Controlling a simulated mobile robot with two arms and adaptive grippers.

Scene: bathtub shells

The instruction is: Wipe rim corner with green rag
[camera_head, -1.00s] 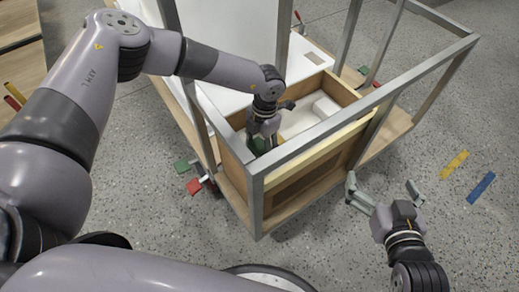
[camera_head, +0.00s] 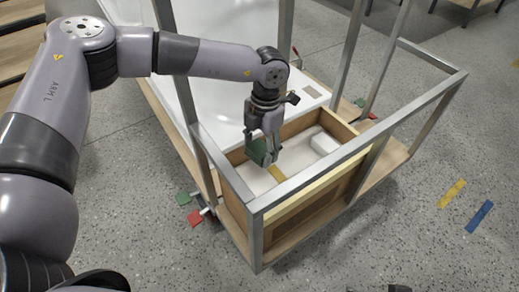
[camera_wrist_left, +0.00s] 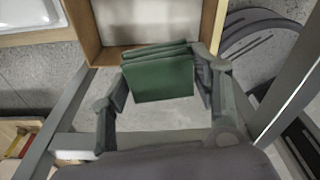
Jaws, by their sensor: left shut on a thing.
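My left gripper (camera_head: 263,148) is shut on a folded green rag (camera_head: 258,152) and holds it over the near left part of an open wooden box. In the left wrist view the rag (camera_wrist_left: 158,77) hangs in layers between the two fingers, in front of the box's wooden wall. The white tub shell (camera_head: 170,95) stands behind and left of the box, its rim partly hidden by my left arm and a metal post. The rag appears clear of the shell's rim. Only a dark sliver at the bottom edge may belong to my right gripper.
Metal frame bars surround the wooden box (camera_head: 232,182). The box holds a white block (camera_head: 324,143) and a yellow strip (camera_head: 278,173). Green (camera_head: 183,198) and red (camera_head: 195,217) tabs stick out at left.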

